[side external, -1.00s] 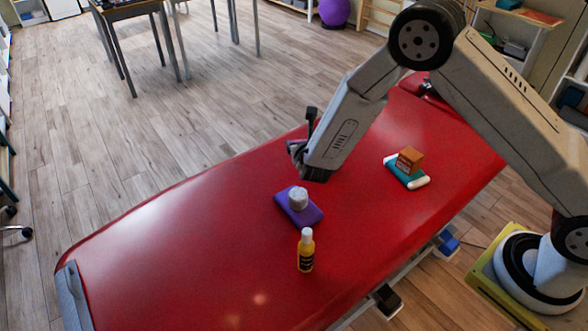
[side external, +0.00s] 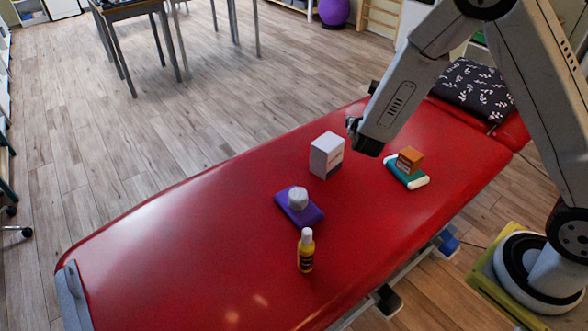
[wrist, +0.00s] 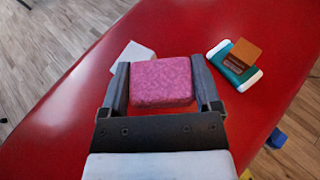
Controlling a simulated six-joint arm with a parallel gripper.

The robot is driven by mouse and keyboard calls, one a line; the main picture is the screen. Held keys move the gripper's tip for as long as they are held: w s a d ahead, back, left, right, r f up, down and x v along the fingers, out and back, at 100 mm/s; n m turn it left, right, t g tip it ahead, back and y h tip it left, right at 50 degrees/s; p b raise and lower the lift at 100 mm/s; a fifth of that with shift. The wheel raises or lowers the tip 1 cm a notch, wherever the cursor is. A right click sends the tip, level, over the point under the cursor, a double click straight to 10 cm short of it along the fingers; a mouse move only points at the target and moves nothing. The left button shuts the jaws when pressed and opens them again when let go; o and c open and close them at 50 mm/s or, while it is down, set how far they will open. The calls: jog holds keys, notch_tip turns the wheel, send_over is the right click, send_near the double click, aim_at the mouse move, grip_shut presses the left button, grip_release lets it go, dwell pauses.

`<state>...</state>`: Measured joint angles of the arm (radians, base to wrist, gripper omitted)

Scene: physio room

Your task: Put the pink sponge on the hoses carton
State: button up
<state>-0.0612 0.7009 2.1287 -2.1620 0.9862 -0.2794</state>
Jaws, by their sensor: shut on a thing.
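The pink sponge (wrist: 162,84) is held between the two fingers of my gripper (wrist: 160,64) in the wrist view. In the side external view the sponge is hidden behind my wrist (side external: 372,138). A white carton (side external: 328,156) stands upright on the red table, left of my gripper. It also shows in the wrist view (wrist: 134,51), partly covered by the sponge and left finger. A small orange-brown box (side external: 409,159) sits on a teal, white-ended item (side external: 396,172), right of my gripper. The print on both boxes is too small to read, so I cannot tell which is the hoses carton.
A grey-white round object (side external: 298,198) sits on a purple block (side external: 312,214). A yellow bottle (side external: 306,252) stands in front of it. A dark patterned cushion (side external: 476,92) lies at the table's far end. The left part of the red table (side external: 170,245) is clear.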

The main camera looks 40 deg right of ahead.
jog(key=w+d+f, duration=0.1)
jog(key=w+f, duration=0.3)
jog(key=w, duration=0.4)
send_over(328, 141)
jog(key=shift+s+f, duration=0.15)
jog(key=shift+f, duration=1.15)
jog(key=shift+s+f, duration=0.15)
jog(key=shift+f, duration=1.1)
jog(key=shift+w+f, duration=0.25)
jog(key=shift+f, duration=1.55)
jog(key=shift+f, duration=0.15)
jog(key=o, duration=1)
jog(key=shift+r, duration=0.2)
